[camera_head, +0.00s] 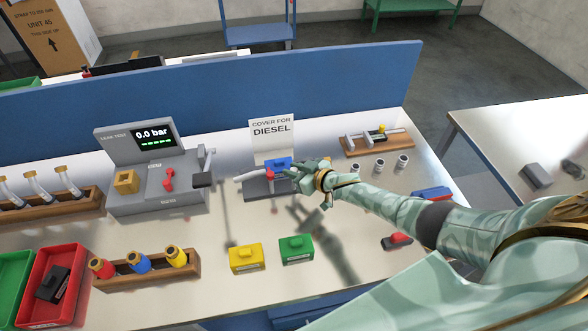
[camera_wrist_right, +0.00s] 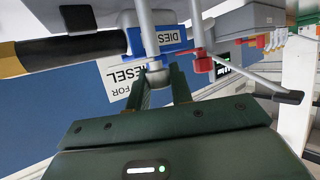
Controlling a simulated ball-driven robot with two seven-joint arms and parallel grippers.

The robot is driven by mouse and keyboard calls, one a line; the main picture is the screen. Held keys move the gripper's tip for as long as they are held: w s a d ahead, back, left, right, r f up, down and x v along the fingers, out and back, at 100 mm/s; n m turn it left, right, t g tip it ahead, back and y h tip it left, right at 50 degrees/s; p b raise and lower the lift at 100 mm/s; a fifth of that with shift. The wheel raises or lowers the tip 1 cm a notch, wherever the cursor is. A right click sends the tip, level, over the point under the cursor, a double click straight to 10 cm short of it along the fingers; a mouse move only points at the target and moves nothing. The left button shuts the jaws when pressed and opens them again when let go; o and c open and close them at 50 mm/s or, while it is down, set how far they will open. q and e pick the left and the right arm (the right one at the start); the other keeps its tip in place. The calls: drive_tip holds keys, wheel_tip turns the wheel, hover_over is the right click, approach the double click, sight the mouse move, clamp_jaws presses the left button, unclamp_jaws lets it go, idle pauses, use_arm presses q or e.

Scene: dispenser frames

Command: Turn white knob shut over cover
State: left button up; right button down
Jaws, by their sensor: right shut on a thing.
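The sign (camera_head: 271,128) reading "COVER FOR DIESEL" stands behind a small grey pipe fitting (camera_head: 258,190). A blue cover (camera_head: 278,162) sits on this fitting; its DIESEL label shows in the right wrist view (camera_wrist_right: 172,38). My right gripper (camera_head: 292,172) reaches in from the right, at the fitting. In the right wrist view its dark fingers (camera_wrist_right: 160,88) are shut on a pale, whitish knob (camera_wrist_right: 155,72) just by the cover. In the head view the hand hides the knob. My left gripper is not in view.
A leak tester (camera_head: 150,180) showing 0.0 bar stands to the left. A yellow cover (camera_head: 246,258) and a green cover (camera_head: 296,249) lie in front. A wooden rack (camera_head: 378,143) and several small metal cylinders are at the back right.

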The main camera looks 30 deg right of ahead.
drive_tip(key=shift+w+d+f+n+g+y+b, duration=0.15)
drive_tip(key=shift+n+g+y+b, duration=0.15)
drive_tip(key=shift+n+y, duration=0.2)
drive_tip(key=n+g+y+b, duration=0.3)
drive_tip(key=n+g+b, duration=0.1)
drive_tip(key=b, duration=0.4)
drive_tip(key=n+g+y+b, duration=0.3)
drive_tip(key=n+g+b, duration=0.1)
drive_tip(key=b, duration=0.4)
drive_tip(key=shift+f+n+y, duration=0.2)
drive_tip(key=shift+n+y, duration=0.2)
drive_tip(key=shift+n, duration=0.3)
drive_tip(key=shift+r+n+g+b, duration=0.25)
drive_tip(key=shift+n+g+b, duration=0.15)
drive_tip(key=shift+g+b, duration=0.35)
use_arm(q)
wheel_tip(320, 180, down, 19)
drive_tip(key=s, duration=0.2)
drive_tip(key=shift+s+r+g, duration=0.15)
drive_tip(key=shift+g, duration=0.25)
use_arm(e)
drive_tip(key=c, duration=1.2)
unclamp_jaws()
drive_tip(key=shift+a, duration=0.2)
drive_tip(key=shift+c, duration=0.2)
drive_tip(key=shift+r, duration=0.1)
